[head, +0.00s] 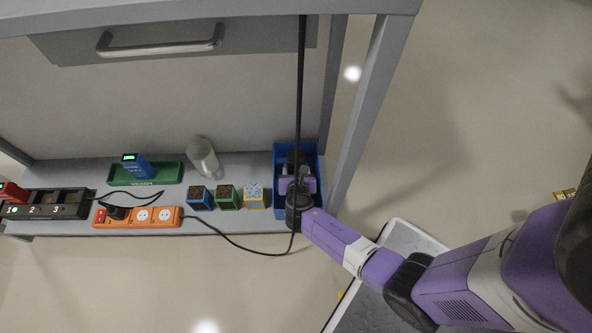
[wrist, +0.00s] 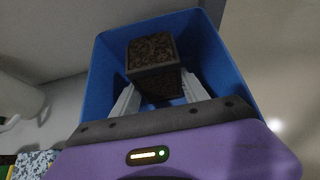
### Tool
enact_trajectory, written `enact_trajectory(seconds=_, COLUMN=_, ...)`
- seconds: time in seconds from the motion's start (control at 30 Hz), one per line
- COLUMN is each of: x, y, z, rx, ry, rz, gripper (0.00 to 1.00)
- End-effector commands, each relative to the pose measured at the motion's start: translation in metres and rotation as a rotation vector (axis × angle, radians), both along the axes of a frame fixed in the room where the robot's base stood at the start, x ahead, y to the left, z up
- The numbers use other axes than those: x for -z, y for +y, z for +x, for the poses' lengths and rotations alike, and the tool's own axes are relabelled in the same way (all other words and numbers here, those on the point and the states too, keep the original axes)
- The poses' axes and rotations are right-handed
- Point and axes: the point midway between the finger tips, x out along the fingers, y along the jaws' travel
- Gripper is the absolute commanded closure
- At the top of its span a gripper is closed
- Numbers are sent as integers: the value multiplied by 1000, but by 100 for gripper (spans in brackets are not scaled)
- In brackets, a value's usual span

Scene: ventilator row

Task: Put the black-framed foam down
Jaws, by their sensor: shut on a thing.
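The black-framed foam (wrist: 152,50) is a dark block with a speckled dark face. In the wrist view my gripper (wrist: 158,92) is shut on it, with a pale finger on either side. The foam is over or inside the blue bin (wrist: 103,62); I cannot tell whether it touches the bottom. In the head view my gripper (head: 296,170) reaches into the blue bin (head: 281,205) at the right end of the shelf. The foam is mostly hidden there.
Blue-, green- and yellow-framed foam blocks (head: 228,197) stand left of the bin. Behind them is a pale cylinder (head: 202,158). An orange power strip (head: 138,216), green tray (head: 146,174) and black charger (head: 46,206) lie farther left.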

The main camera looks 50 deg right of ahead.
Motion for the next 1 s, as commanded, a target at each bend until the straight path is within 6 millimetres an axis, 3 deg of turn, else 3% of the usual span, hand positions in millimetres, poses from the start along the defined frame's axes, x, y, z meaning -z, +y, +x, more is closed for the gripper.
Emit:
enact_trajectory(seconds=0.2, x=2, y=0, z=0, rx=-1, ry=1, rz=-1, gripper=96)
enact_trajectory(seconds=0.23, x=1, y=0, z=0, rx=-1, ry=1, rz=-1, gripper=42)
enact_trajectory(seconds=0.3, x=1, y=0, z=0, rx=-1, ry=1, rz=-1, gripper=28)
enact_trajectory(seconds=0.7, x=-3, y=1, z=-1, rx=-1, ry=1, rz=-1, gripper=26)
enact_trajectory(seconds=1.0, x=-35, y=33, z=-27, rx=-3, ry=3, rz=-1, gripper=26)
